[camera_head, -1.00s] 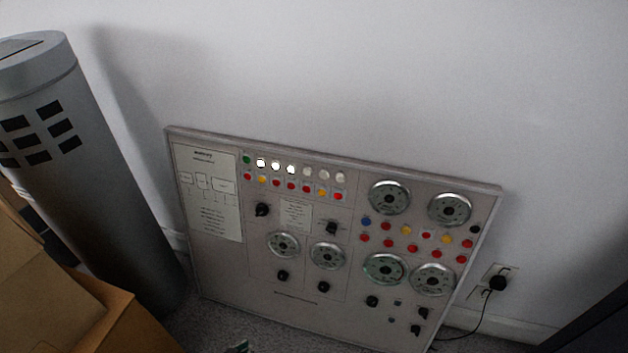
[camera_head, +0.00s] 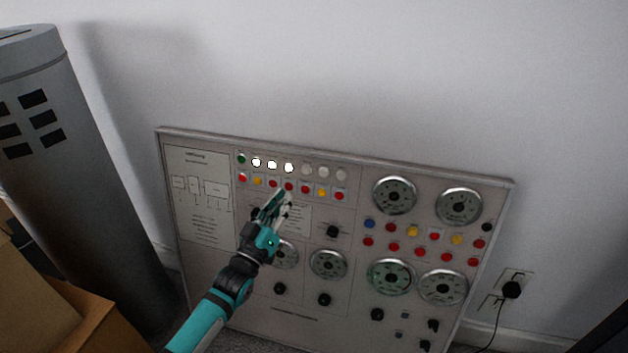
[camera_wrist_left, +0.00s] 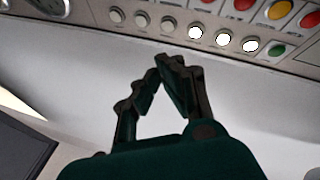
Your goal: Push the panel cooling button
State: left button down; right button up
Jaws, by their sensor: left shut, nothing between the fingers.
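A grey control panel (camera_head: 215,270) leans against the wall. Its upper left area has a green button (camera_head: 241,158) and several round white lamps, three of them lit (camera_head: 272,164). A row of red and yellow buttons (camera_head: 258,181) runs below. The labels are too small to read, so I cannot tell which button is panel cooling. My left gripper (camera_head: 283,196) is shut and empty, its tips just below the red buttons in the head view. The left wrist view shows the shut fingertips (camera_wrist_left: 166,68) and the lamps, with the green button (camera_wrist_left: 277,50) at right; contact is unclear. My right gripper is out of view.
Silver dials (camera_head: 394,195) and a second button group with a blue button (camera_head: 369,223) fill the panel's right side. A grey cylinder (camera_head: 85,170) and cardboard boxes (camera_head: 50,315) stand at left. A plug (camera_head: 511,289) sits in the wall outlet at right.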

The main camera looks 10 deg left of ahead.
aim_at(306, 170)
pick_arm(q)
jog(key=r, duration=0.1)
jog(key=d+r+t, duration=0.1)
jog(key=r, duration=0.1)
jog(key=shift+r+h, duration=0.2)
jog(key=shift+h, duration=0.2)
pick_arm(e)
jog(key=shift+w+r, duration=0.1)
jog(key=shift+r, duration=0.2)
pick_arm(q)
jog(key=w+f+b, duration=0.1)
jog(key=w+b, duration=0.7)
jog(key=shift+w+d+f, duration=0.15)
jog(key=shift+w+f, duration=0.15)
jog(key=shift+f, duration=0.1)
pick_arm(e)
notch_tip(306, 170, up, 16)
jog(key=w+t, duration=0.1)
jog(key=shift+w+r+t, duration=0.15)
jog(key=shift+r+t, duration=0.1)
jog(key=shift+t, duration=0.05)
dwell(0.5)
